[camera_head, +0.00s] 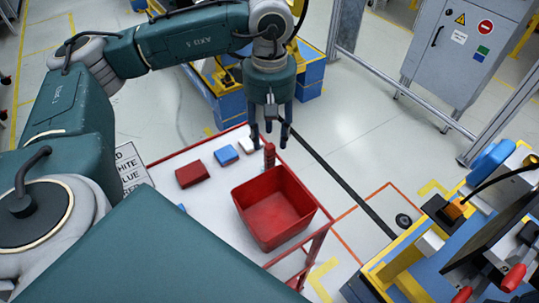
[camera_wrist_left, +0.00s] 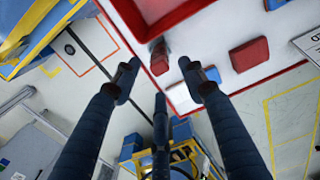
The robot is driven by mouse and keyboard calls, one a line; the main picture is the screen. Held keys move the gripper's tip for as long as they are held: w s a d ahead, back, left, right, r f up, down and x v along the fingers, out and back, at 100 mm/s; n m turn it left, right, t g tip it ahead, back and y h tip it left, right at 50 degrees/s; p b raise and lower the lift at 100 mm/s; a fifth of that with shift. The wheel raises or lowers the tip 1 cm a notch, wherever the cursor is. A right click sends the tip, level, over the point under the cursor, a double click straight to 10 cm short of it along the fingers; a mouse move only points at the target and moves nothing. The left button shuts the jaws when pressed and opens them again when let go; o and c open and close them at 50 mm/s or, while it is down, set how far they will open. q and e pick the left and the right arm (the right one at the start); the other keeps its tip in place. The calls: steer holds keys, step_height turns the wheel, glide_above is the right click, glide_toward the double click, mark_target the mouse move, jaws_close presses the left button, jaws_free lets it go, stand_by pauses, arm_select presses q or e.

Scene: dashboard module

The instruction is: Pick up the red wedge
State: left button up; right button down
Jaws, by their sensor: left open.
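A small upright red piece (camera_head: 269,155), likely the red wedge, stands on the white table by the far edge of a red bin. It also shows in the left wrist view (camera_wrist_left: 159,57), just ahead of the fingertips. Its exact shape is hard to tell. My left gripper (camera_head: 270,136) points down above it with its fingers spread and nothing between them. It also shows in the left wrist view (camera_wrist_left: 159,85). A larger, flatter red block (camera_head: 192,174) lies farther left on the table. My right gripper is not in view.
The red bin (camera_head: 272,207) is open and looks empty, close to the small red piece. A blue block (camera_head: 226,155) and a white block (camera_head: 247,145) lie to its left. A red rail edges the table. A blue and yellow workstation (camera_head: 440,235) stands at the right.

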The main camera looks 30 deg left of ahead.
mark_target(270, 146)
arm_select(q)
step_height(270, 146, down, 4)
steer(key=shift+r+p, duration=0.2)
steer(key=shift+p, duration=0.75)
steer(key=shift+f, duration=0.5)
steer(key=c, duration=0.9)
jaws_close()
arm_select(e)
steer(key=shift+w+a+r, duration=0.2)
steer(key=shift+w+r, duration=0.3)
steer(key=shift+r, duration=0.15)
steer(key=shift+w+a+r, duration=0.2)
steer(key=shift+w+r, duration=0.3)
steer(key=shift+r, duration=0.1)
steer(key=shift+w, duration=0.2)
